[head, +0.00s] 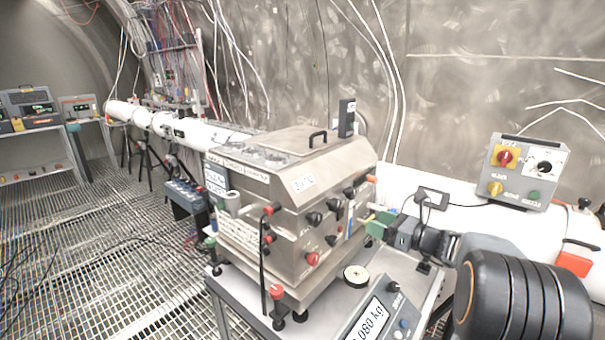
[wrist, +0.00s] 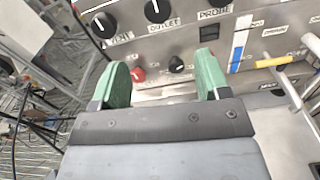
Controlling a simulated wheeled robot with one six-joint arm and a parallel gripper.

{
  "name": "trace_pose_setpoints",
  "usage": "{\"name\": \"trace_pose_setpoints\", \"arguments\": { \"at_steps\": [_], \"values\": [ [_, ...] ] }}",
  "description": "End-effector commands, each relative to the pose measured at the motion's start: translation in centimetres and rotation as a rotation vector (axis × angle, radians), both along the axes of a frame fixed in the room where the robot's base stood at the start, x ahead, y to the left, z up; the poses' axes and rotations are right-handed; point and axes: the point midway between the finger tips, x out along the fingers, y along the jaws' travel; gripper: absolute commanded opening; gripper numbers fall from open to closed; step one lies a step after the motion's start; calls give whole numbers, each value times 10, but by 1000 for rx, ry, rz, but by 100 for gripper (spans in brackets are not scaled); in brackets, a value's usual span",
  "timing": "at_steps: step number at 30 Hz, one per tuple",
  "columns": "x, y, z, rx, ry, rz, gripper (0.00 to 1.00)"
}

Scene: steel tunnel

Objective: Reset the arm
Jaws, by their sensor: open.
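My gripper (head: 377,226) is at the right side of a steel box-shaped machine (head: 283,225), in front of its knob panel. In the wrist view my gripper (wrist: 163,84) has two green fingers held wide apart, with nothing between them. Beyond the fingers, the panel (wrist: 180,42) shows black knobs, a red knob (wrist: 138,75) and labels reading OUTLET and PROBE. My dark arm reaches in from the right in the head view. I cannot tell whether the fingertips touch the panel.
A scale with a display (head: 374,318) and a small round part (head: 356,276) sit on the cart below my gripper. A grey control box (head: 523,172) stands at the right. A white pipe (head: 187,130) runs behind. Grating floor (head: 110,270) is open at left, with cables.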

Motion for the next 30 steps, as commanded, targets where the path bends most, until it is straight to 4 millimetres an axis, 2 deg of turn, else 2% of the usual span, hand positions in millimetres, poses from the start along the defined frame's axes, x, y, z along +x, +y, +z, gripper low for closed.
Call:
{"name": "trace_pose_setpoints", "arguments": {
  "at_steps": [2,3,6,9,12,16,18,21,25,30],
  "values": [
    [-9,5,-32,-186,-5,45,69],
    [-20,8,-51,-301,-5,88,69],
    [-58,27,-84,-637,-51,274,69],
    [-104,47,-106,-981,-151,537,69],
    [-149,59,-118,-1296,-297,836,69],
    [-199,64,-120,-1642,-523,1221,69],
    [-218,65,-116,-1785,-633,1388,69],
    [-236,68,-109,-1930,-745,1536,69],
    [-249,77,-97,-2031,-834,1593,69],
    [-252,92,-82,-2086,-923,1566,69]
  ]
}}
